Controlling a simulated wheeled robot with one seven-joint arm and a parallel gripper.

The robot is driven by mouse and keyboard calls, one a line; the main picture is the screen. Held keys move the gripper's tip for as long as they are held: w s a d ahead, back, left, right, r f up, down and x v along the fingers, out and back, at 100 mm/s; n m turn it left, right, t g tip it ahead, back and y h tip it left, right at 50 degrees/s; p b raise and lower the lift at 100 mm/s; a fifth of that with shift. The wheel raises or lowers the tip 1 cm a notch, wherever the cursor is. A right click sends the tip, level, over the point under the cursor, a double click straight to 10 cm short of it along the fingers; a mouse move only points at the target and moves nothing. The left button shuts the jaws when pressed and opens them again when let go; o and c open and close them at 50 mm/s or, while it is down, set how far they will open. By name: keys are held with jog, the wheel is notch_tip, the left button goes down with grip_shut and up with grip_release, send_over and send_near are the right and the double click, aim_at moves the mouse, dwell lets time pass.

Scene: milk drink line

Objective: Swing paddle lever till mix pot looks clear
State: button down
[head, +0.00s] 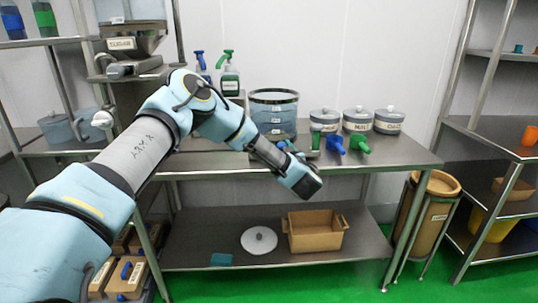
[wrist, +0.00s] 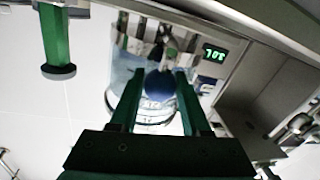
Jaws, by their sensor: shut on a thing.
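The mix pot (head: 273,115) is a clear, bluish cylinder with a dark rim on the steel table, behind my gripper (head: 287,149). Its clear wall (wrist: 122,72) also shows in the wrist view, behind the fingers. There my gripper (wrist: 160,76) has its two green fingers on either side of a round blue knob (wrist: 160,88) and is shut on it. The knob appears to be the end of the paddle lever, with metal parts (wrist: 165,50) beyond it. My wrist hides part of the table's front edge in the head view. How well mixed the contents are is hard to tell.
A lit green display (wrist: 214,54) is beside the pot in the wrist view. Lidded canisters (head: 358,120), a blue scoop (head: 335,144) and a green scoop (head: 360,144) are right of the pot. Spray bottles (head: 230,78) stand behind left. A tan crate (head: 315,231) is on the lower shelf.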

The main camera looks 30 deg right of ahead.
jog(key=shift+n+y, duration=0.6)
jog(key=shift+y, duration=0.3)
jog(key=d+b, duration=0.1)
jog(key=d, duration=0.1)
jog(key=s+d+b, duration=0.1)
jog(key=d+b, duration=0.1)
jog(key=d, duration=0.1)
jog(key=shift+s+d+f+b, duration=0.1)
jog(key=shift+b, duration=0.2)
jog(key=shift+d+b, duration=0.75)
jog(key=shift+d, duration=0.45)
jog(key=shift+c, duration=1.9)
grip_release()
jog(key=b+v, duration=0.2)
jog(key=v, duration=0.8)
jog(key=shift+s, duration=0.3)
jog(key=shift+f, duration=0.1)
jog(key=shift+c, duration=0.2)
